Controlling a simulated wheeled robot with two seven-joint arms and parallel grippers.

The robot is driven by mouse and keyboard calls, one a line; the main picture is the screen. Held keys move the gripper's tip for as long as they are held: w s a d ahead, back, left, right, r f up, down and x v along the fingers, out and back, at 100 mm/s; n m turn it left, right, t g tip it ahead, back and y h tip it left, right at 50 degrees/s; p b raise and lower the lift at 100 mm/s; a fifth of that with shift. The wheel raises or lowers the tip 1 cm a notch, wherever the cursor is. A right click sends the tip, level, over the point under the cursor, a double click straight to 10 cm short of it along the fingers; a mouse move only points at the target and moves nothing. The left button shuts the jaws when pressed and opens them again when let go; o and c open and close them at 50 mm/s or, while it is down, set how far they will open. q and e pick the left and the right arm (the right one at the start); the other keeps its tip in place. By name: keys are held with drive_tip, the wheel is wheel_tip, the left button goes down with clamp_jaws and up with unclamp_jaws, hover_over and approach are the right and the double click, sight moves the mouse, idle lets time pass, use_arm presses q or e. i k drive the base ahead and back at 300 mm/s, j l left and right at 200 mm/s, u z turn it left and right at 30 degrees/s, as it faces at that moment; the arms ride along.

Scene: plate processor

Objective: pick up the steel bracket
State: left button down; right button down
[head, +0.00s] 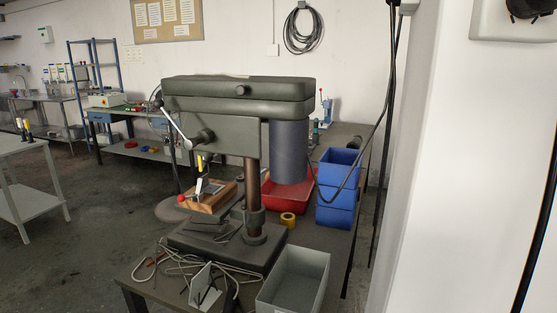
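No part is plainly recognisable as the steel bracket. A small light-grey angled piece (203,283) stands among loose cables at the table's front edge, and it may be the bracket. A small metal piece (211,187) also shows on a wooden block (213,201) under the drill press (238,101), beside a red-tipped handle. It is too small to make out clearly. Neither of my grippers is in view.
The drill press stands on a dark table (331,238). Around it are a grey open bin (318,263), a yellow tape roll (288,219), a red tray (278,208) and stacked blue bins (339,188). A white surface (470,180) fills the right side.

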sight(208, 189)
drive_tip(key=i+j+z, duration=0.15)
drive_tip(key=j+z, duration=0.45)
drive_tip(key=i+j+z, duration=0.1)
drive_tip(key=j+z, duration=0.2)
